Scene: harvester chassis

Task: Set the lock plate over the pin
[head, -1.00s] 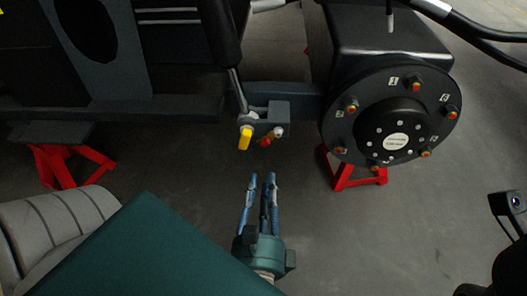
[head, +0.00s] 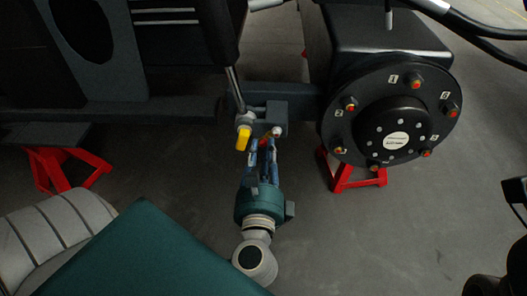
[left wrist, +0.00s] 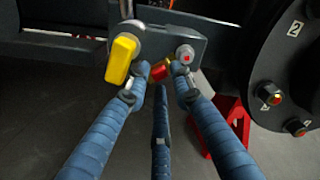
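My left gripper (head: 262,150) reaches up to the bracket, its blue fingers apart; it also shows in the left wrist view (left wrist: 158,88). A small red piece with a gold end (left wrist: 162,70) shows between the fingertips, below the bracket; I cannot tell whether the fingers touch it. A yellow plate (left wrist: 121,58) hangs at a silver round pin end (left wrist: 130,36), left of the fingers; it also shows in the head view (head: 243,138). A second silver pin end with a red centre (left wrist: 185,54) is at the right fingertip. I cannot tell which piece is the lock plate.
The grey bracket (head: 277,109) is on the chassis beam, below a black cylinder (head: 219,30). A black wheel hub (head: 350,118) with orange-tipped bolts is close on the right. Red stands (head: 342,175) are under the chassis. Floor below is clear.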

